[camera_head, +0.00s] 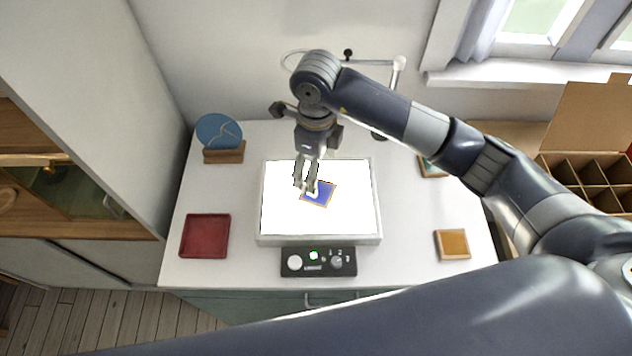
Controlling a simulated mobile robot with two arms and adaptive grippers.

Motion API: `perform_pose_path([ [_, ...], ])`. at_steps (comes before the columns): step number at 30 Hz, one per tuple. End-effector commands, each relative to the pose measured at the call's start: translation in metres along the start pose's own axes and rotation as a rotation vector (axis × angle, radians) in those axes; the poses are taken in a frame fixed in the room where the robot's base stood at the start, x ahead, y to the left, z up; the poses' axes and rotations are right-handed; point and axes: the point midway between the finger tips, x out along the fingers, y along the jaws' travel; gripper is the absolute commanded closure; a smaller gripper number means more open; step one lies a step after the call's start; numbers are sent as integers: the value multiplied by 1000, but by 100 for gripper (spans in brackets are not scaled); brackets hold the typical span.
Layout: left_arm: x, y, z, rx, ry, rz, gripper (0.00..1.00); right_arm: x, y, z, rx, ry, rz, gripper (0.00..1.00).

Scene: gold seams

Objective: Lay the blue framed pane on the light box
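The blue framed pane (322,193), a small blue square with a thin tan frame, appears to lie flat on the glowing white top of the light box (345,225), near its middle. My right gripper (306,190) points down over the pane's left part. Its two fingers show a gap between them, so it looks open. One fingertip overlaps the blue face and the other is just beyond the pane's upper left edge. Whether the fingers touch the pane is too small to tell. My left gripper is not in view.
A control box (318,262) sits before the light box. A red tray (205,236) is at left, a blue disc (218,131) on a wooden stand behind it. An amber framed pane (452,244) lies at right. A divided cardboard box (590,180) stands far right. My arm crosses the foreground.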

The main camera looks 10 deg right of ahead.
Motion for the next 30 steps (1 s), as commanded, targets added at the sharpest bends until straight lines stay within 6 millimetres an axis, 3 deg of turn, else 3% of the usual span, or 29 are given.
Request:
perform_pose_path([
  [3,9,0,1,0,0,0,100,-19,-1,0,0,-2,-4,19],
  [9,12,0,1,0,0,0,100,-38,0,0,1,-1,0,19],
  [30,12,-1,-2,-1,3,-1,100,-40,0,0,0,1,1,19],
])
